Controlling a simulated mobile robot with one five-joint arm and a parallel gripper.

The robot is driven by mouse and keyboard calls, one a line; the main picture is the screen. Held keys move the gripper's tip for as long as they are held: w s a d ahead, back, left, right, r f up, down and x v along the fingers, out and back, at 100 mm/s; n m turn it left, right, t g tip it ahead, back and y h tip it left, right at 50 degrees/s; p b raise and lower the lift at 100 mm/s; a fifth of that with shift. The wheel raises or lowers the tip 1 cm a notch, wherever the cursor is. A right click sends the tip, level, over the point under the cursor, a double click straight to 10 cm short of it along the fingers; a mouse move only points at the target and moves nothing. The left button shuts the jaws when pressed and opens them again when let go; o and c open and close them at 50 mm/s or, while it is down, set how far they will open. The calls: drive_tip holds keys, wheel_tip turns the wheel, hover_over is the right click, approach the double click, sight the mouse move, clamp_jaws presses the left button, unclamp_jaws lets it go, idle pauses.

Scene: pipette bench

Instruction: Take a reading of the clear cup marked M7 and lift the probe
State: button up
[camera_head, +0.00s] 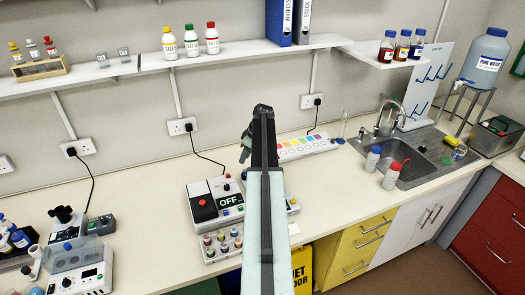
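Two small clear cups stand on the left wall shelf, one at the left (102,60) and one just right of it (124,55). Each has a small dark marking too small to read, so I cannot tell which is M7. I cannot make out a probe; my arm hides part of the bench. My arm reaches forward over the bench in the middle of the view. My gripper (246,146) is at its far end, dark and mostly edge-on, well right of the cups and apart from them. Its fingers are too unclear to tell open from shut.
A device marked OFF (230,200) and a box with a red button (202,203) stand left of my arm, behind a tray of coloured caps (222,244). A strip with coloured dots (306,146) lies to the right. Bench between the left devices and these is clear.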

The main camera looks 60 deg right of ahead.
drive_tip(key=s+d+r, duration=0.2)
drive_tip(key=s+d, duration=0.5)
drive_tip(key=d, duration=0.2)
drive_tip(key=shift+t+h, duration=0.3)
drive_tip(key=b+x, duration=0.3)
drive_tip(key=x, duration=0.1)
drive_tip(key=b+x, duration=0.4)
drive_tip(key=shift+w+a+f, duration=0.1)
drive_tip(key=shift+w+a, duration=0.1)
drive_tip(key=shift+a, duration=0.05)
clamp_jaws()
